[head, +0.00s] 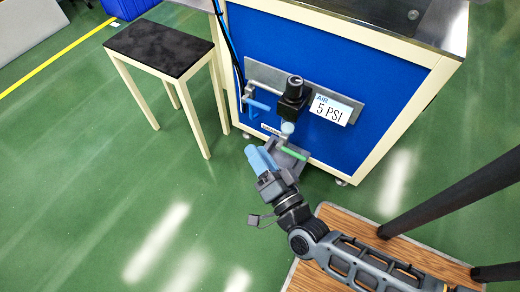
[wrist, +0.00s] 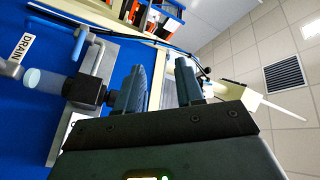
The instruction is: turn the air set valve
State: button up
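The air set is fixed to a grey plate on a blue panel. Its black regulator knob (head: 294,87) stands on top, with a pale bowl (head: 287,128) below. A small blue valve handle (head: 259,105) is to its left. My gripper (head: 262,158) is in front of the panel, lower than the knob. In the wrist view the set lies sideways: the black body (wrist: 84,92), clear bowl (wrist: 42,80) and blue handle (wrist: 80,43) show. My gripper (wrist: 162,85) is open there, its fingers apart with nothing held.
An "AIR 5 PSI" label (head: 331,108) is right of the set. A black-topped stool (head: 160,47) stands left of the cabinet. A wooden platform (head: 335,217) is below right. Green floor at the left is clear. A "DRAIN" label (wrist: 20,46) shows in the wrist view.

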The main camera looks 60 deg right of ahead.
aim_at(256, 104)
jog(key=w+d+f+m+g+h+b, duration=0.1)
jog(key=w+d+f+m+h+b, duration=0.1)
jog(key=f+m+b, duration=0.2)
jog(key=w+d+f+m+g+h+b, duration=0.1)
jog(key=w+d+f+m+h+b, duration=0.1)
jog(key=f+m+b, duration=0.2)
jog(key=w+d+f+m+h+b, duration=0.2)
jog(key=f+m+h+b, duration=0.1)
jog(key=f+m+b, duration=0.2)
jog(key=shift+d+f+m+g, duration=0.2)
jog(key=shift+f+m+g, duration=0.3)
jog(key=shift+f, duration=0.55)
grip_shut()
jog(key=w+d+f+m+g+h+b, duration=0.2)
jog(key=d+f+m+g+h+b, duration=0.15)
jog(key=f+m+g+b, duration=0.5)
jog(key=w+d+f+m+g+h+b, duration=0.2)
jog(key=d+f+m+g+h+b, duration=0.3)
jog(key=m, duration=0.6)
jog(key=d+r+m+y+p, duration=0.1)
jog(key=d+r+m, duration=0.1)
jog(key=d+r, duration=0.6)
jog(key=shift+w+r+m+p, duration=0.2)
jog(key=shift+r+m+p, duration=0.15)
jog(key=shift+r, duration=0.85)
